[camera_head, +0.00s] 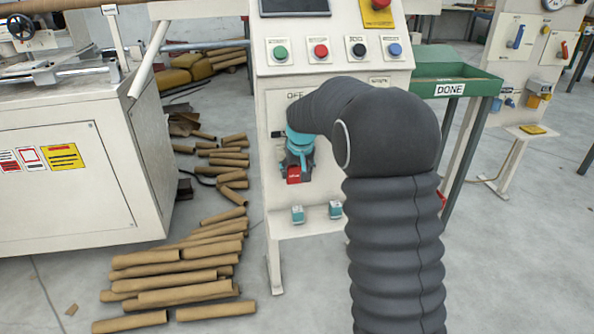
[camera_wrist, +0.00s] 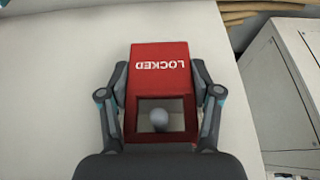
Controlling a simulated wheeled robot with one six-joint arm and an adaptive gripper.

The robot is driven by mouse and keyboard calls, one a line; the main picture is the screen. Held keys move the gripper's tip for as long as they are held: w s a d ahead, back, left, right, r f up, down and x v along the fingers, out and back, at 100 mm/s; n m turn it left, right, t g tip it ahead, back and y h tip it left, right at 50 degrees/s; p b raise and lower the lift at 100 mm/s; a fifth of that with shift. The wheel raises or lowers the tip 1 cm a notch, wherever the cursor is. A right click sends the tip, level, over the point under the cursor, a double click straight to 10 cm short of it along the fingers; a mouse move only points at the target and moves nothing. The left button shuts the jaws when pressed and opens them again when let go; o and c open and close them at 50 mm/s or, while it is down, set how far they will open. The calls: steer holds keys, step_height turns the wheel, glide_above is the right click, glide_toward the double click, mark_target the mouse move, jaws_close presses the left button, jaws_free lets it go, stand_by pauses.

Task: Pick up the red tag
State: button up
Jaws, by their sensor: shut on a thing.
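The red tag (camera_wrist: 160,69) carries the white word LOCKED, upside down in the wrist view, and has a square opening at its near end. A grey round knob or peg (camera_wrist: 159,119) shows through that opening. My gripper (camera_wrist: 160,92) is shut on the tag, with one finger on each side of it. In the head view the tag (camera_head: 294,175) is a small red patch below my gripper (camera_head: 297,165), in front of the cream control panel (camera_head: 283,225). Whether the tag touches the panel is hidden.
The panel has green (camera_head: 281,53), red (camera_head: 321,51), black and blue buttons above, and two small teal blocks (camera_head: 297,213) on a ledge below. A green DONE tray (camera_head: 470,86) stands to the right. Cardboard tubes (camera_head: 185,270) cover the floor to the left.

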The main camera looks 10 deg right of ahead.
steer(key=shift+r, duration=0.25)
steer(key=shift+s, duration=0.3)
steer(key=s+b, duration=0.2)
steer(key=s, duration=1.5)
steer(key=shift+s, duration=0.25)
steer(key=shift+a, duration=0.1)
